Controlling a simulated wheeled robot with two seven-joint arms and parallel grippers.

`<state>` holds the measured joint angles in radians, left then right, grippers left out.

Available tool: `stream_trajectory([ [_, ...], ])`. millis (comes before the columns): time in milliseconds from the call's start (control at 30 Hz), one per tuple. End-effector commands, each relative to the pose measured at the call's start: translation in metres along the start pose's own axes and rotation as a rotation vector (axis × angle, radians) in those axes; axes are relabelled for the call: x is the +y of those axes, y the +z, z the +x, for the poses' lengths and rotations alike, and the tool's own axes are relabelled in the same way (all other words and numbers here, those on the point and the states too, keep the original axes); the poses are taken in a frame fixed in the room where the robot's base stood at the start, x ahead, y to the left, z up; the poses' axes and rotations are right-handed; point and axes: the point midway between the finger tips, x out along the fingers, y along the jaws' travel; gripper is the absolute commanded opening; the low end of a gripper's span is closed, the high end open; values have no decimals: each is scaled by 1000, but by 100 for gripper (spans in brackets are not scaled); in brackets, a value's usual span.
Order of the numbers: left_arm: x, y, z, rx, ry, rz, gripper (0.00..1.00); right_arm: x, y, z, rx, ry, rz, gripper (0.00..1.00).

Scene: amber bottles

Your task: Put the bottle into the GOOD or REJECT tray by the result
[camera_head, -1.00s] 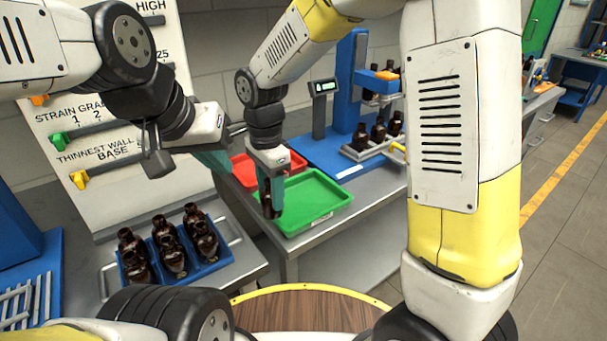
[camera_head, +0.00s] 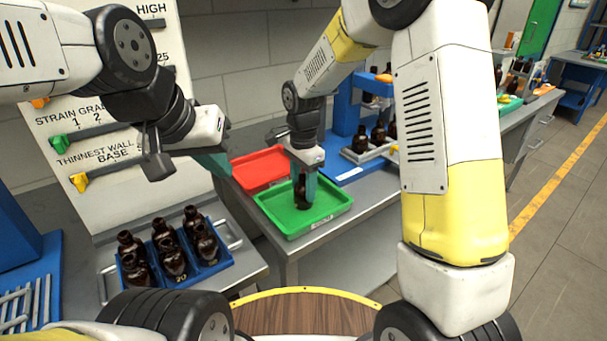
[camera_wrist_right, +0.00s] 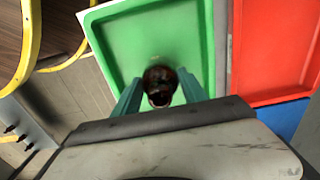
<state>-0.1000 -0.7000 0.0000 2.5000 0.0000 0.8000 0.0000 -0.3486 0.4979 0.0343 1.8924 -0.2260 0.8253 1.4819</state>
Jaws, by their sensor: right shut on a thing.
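My right gripper (camera_head: 304,192) is shut on an amber bottle (camera_head: 302,197) over the green tray (camera_head: 335,205). In the right wrist view the bottle (camera_wrist_right: 160,78) sits upright between the two teal fingers (camera_wrist_right: 160,98), with the green tray (camera_wrist_right: 125,50) around and below it. Whether the bottle's base touches the tray floor I cannot tell. The red tray (camera_head: 252,175) is beside the green one, further back; it also shows in the right wrist view (camera_wrist_right: 275,50). Both trays look empty otherwise. My left gripper (camera_head: 215,160) hangs before the board; its fingertips are partly hidden.
A blue crate (camera_head: 190,277) with several amber bottles stands on the near left table. A white board (camera_head: 90,190) with sliding markers is behind it. A blue test stand (camera_head: 345,125) with more bottles (camera_head: 375,135) is behind the green tray.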

Motion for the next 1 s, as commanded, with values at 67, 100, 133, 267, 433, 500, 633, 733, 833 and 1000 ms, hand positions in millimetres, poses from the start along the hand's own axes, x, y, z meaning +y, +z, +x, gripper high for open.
stream_trajectory([
  [67, 0, 0, 0, 0, 0, 0, 0, 0, 0, -1, 0, -1, 0, 7],
  [100, 0, 0, 0, 0, 0, 0, 0, 0, 0, -1, 0, -2, 0, 7],
  [133, 0, 0, 0, 0, 0, 0, 0, 0, 0, -1, 0, -1, 0, 7],
  [267, 0, 0, 0, 0, 0, 0, 0, 0, 0, 3, 0, -1, -1, 7],
  [433, 0, 0, 0, 0, 0, 0, 0, 0, 0, 2, 0, -1, -1, 72],
  [500, 0, 0, 0, 0, 0, 0, 0, 0, 0, 2, 0, -1, -1, 72],
  [633, 0, 0, 0, 0, 0, 0, 0, 0, 0, 2, 0, -1, -1, 72],
  [733, 0, 0, 0, 0, 0, 0, 0, 0, 0, -1, 0, -2, 0, 72],
  [833, 0, 0, 0, 0, 0, 0, 0, -1, 0, -11, 2, -5, 0, 72],
  [1000, 0, 0, 0, 0, 0, 0, 0, -2, 0, -44, 1, -7, 0, 72],
])
